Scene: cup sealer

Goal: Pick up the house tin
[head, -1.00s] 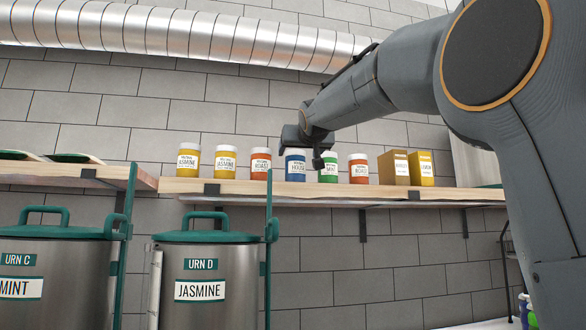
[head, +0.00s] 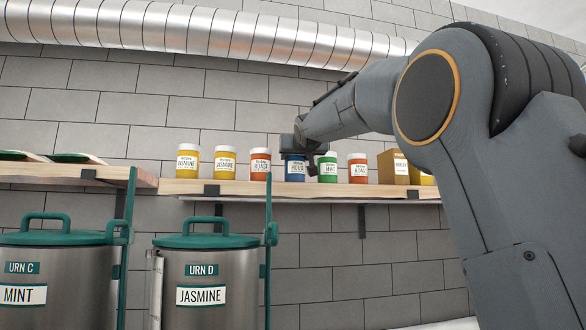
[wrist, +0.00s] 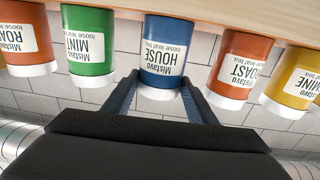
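The blue house tin (head: 295,169) with a white lid and label stands upright on the wooden shelf between an orange roast tin and a green mint tin. My gripper (head: 303,150) is at the tin's top in the head view and hides part of it and its lid. In the upside-down wrist view, the house tin (wrist: 168,52) is centred ahead of my gripper (wrist: 161,80). The two fingers are spread, one on each side of the lid end. I cannot tell whether either finger touches the tin.
The mint tin (wrist: 90,45) and a roast tin (wrist: 241,62) stand close on either side. Yellow jasmine tins (head: 225,165), another roast tin (head: 358,168) and yellow-brown boxes (head: 394,167) share the shelf (head: 240,188). Urn D (head: 205,280) stands below, and a duct runs above.

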